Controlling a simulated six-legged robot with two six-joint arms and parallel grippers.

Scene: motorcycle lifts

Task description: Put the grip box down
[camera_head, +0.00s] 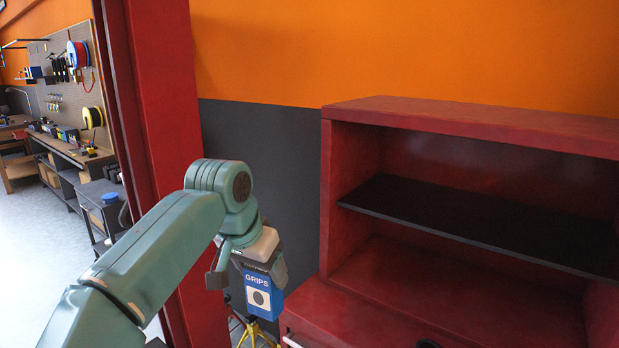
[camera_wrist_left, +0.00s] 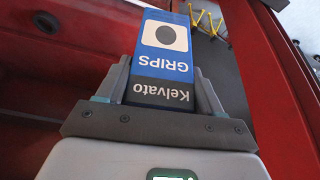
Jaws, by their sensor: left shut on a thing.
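The grip box (camera_head: 262,294) is blue with a dark top band, the word GRIPS and a white panel with a dark round picture. My left gripper (camera_head: 249,268) is shut on it and holds it in the air, just left of the red cabinet. In the left wrist view the grip box (camera_wrist_left: 163,50) sits between the two fingers of my left gripper (camera_wrist_left: 160,85), with its lettering upside down. The red surface of the cabinet lies behind it there. My right gripper is not in view.
The red cabinet (camera_head: 470,125) has an open bay with a black shelf (camera_head: 480,222), and no objects show on it. A red post (camera_head: 165,100) stands left of the gripper. Yellow stand legs (camera_head: 252,332) show below the box. A workbench (camera_head: 65,150) is far left.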

